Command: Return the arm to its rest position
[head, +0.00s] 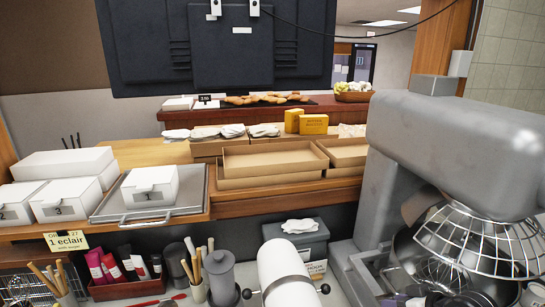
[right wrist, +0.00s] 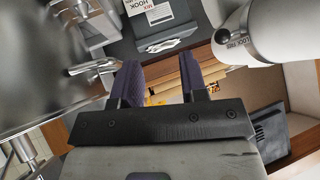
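My right gripper (right wrist: 160,64) shows in the right wrist view with its two dark ribbed fingers apart. Nothing is held between them. Brown wood-coloured surfaces show beyond the gap, and the fingers look clear of them. Neither gripper shows in the head view. My left gripper is in neither view.
A large grey mixer (head: 455,140) with a wire guard (head: 480,240) fills the right side. White boxes (head: 65,200) and a metal tray (head: 107,207) stand at left. Cardboard trays (head: 272,160) lie mid-counter. Nearer are a tool caddy (head: 128,291) and a grey bin (head: 305,240).

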